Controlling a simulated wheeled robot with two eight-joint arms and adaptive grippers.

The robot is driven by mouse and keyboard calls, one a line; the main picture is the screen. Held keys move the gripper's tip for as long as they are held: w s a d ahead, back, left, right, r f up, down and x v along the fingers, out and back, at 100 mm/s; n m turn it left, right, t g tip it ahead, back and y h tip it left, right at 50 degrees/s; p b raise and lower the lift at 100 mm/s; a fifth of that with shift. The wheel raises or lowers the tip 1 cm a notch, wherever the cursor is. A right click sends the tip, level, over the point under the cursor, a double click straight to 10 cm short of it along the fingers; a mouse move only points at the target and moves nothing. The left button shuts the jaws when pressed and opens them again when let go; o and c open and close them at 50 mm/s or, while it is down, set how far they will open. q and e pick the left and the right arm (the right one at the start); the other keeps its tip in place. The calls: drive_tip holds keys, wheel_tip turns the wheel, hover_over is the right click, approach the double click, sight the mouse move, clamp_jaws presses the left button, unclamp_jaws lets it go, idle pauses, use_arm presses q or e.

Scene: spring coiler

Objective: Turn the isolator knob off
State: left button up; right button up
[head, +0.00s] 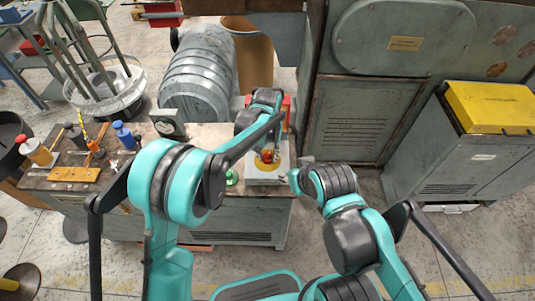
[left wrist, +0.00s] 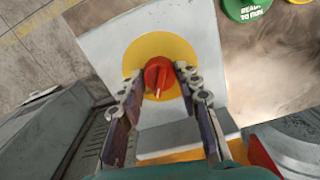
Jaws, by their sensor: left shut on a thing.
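The isolator knob (left wrist: 158,74) is red with a pale pointer line, on a yellow disc (left wrist: 172,45) on a light grey box (left wrist: 205,28) in the left wrist view. In the head view the red knob (head: 267,156) sits on the grey box (head: 265,176) at the bench's right end. My left gripper (left wrist: 160,82) has its fingers on either side of the knob and is shut on it. The pointer line runs roughly toward the bottom of the wrist view. My right arm comes in at the lower right of the head view; its fingers cannot be made out.
A green "ready to run" disc (left wrist: 246,8) lies beside the box. The bench (head: 215,137) also carries a dial gauge (head: 167,123), an orange tray (head: 75,174) and bottles at left. A cabinet with a yellow case (head: 490,107) stands at right.

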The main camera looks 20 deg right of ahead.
sight(268, 155)
use_arm(q)
drive_tip(key=n, duration=1)
drive_tip(key=shift+n, duration=0.4)
drive_tip(key=shift+n+p, duration=0.3)
drive_tip(key=shift+n, duration=1.8)
drive_tip(key=o, duration=1.2)
wheel_tip(268, 155, up, 12)
drive_tip(key=shift+f, duration=0.1)
